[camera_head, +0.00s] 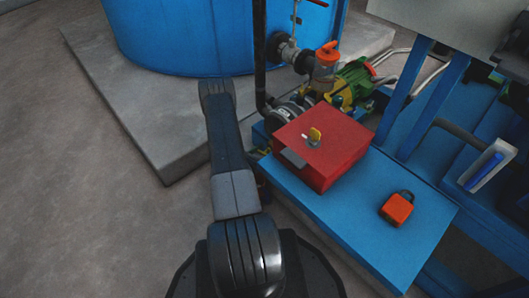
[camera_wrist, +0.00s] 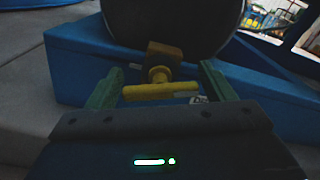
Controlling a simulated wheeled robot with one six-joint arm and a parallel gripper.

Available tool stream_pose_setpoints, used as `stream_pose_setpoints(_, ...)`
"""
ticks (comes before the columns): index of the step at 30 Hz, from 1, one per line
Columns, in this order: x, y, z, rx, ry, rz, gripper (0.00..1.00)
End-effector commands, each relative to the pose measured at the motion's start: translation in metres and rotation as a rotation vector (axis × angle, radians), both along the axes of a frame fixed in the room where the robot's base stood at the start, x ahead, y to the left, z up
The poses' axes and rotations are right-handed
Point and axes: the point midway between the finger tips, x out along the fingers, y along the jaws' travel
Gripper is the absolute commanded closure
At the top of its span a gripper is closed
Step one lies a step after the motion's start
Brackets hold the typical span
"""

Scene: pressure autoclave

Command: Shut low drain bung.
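In the wrist view, a small drain fitting has a brass-coloured body (camera_wrist: 164,56) and a yellow bar handle (camera_wrist: 160,92); I take this to be the low drain bung. The handle lies crosswise, nearly level in the picture. My gripper (camera_wrist: 160,86) is open, with one green finger on each side of the handle. Small gaps seem to show between the handle ends and the fingers. In the head view, my arm and the pump equipment hide the fitting and the gripper fingertips.
A dark rounded body (camera_wrist: 172,22) sits right behind the fitting, above a blue base (camera_wrist: 80,62). In the head view, a red box (camera_head: 335,150) with a yellow knob and an orange padlock (camera_head: 397,208) rest on the blue skid (camera_head: 340,215). A large blue tank (camera_head: 180,35) stands behind.

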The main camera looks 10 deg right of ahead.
Motion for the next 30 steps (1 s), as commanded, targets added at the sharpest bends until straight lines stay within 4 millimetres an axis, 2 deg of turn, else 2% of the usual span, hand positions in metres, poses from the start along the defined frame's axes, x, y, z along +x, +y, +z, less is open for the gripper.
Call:
stream_pose_setpoints(1,-0.0001,0.0001,-0.0001,0.0,0.0,0.0,0.34)
stream_pose_setpoints(4,-0.0002,0.0001,-0.0002,0.0,0.0,0.0,0.54)
stream_pose_setpoints(5,-0.0002,0.0001,-0.0002,0.0,0.0,0.0,0.57)
stream_pose_setpoints(17,-0.0006,-0.0002,-0.0012,0.04,-0.059,-0.001,0.57)
stream_pose_setpoints(30,-0.0015,-0.001,-0.002,0.238,-0.358,-0.001,0.57)
